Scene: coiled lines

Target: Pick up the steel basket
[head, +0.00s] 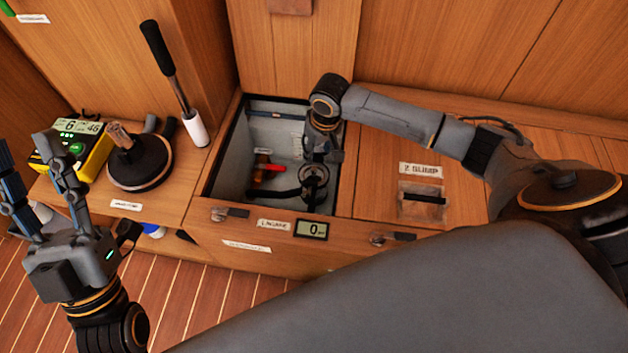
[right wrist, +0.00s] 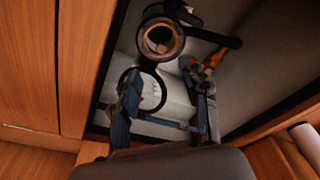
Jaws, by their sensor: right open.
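In the open floor compartment stands a round, open-topped strainer body (head: 314,180). In the right wrist view its round mouth (right wrist: 160,40) shows a brownish inside. I cannot clearly make out the steel basket; it may be inside this mouth. My right gripper (head: 318,158) reaches down into the compartment, over the strainer body. In the right wrist view its fingers (right wrist: 162,85) are apart with nothing held between them, below the mouth in the picture. A thin dark ring (right wrist: 142,92) shows near the left finger. My left gripper (head: 24,148) is open and empty at the left.
A red-handled valve (head: 268,167) sits inside. On the left ledge are a yellow meter (head: 85,145), a round dark lid (head: 140,165) and a black-handled lever in a white holder (head: 195,128). A closed panel lies right.

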